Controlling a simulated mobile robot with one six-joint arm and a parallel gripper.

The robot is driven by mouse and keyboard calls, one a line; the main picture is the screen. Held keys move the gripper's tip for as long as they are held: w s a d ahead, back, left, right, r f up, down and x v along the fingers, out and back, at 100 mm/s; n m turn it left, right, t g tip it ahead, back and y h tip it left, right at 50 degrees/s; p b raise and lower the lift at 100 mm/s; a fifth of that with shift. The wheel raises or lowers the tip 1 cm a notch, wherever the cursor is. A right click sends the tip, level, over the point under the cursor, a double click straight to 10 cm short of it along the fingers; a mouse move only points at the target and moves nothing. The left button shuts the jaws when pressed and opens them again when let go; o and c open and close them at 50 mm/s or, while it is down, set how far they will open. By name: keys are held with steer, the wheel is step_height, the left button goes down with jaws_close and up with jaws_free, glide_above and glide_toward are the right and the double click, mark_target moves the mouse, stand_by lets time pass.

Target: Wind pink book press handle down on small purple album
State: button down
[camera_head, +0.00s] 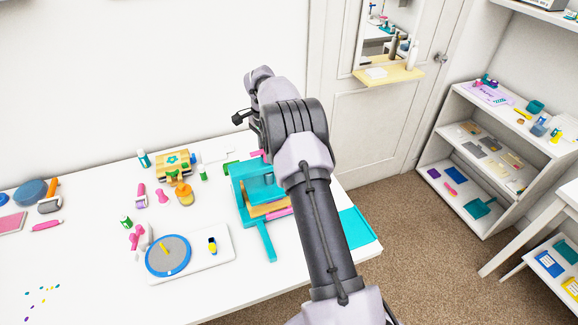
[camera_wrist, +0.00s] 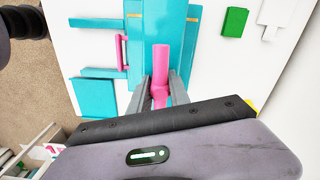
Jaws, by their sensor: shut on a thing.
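The teal book press (camera_head: 258,180) stands on the white table, partly behind my arm. In the wrist view, the press (camera_wrist: 160,22) fills the upper middle. Its pink handle (camera_wrist: 161,58) sits between the fingers of my gripper (camera_wrist: 161,84), which is shut on it. In the head view, only a small pink piece (camera_head: 257,153) shows at the top of the press, and my gripper is hidden. A tan board (camera_head: 267,208) shows inside the press, with a pinkish edge (camera_head: 279,213) beneath it. I cannot tell whether this edge is the small purple album.
A teal mat (camera_head: 357,227) lies right of the press. The wall is behind; shelves (camera_head: 490,150) stand at right.

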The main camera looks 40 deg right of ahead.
steer(key=c, duration=1.5)
jaws_free()
steer(key=shift+c, duration=0.2)
step_height(320, 180, up, 6)
steer(key=p, duration=0.5)
steer(key=shift+r+p, duration=0.15)
steer(key=shift+p, duration=0.15)
steer(key=o, duration=0.3)
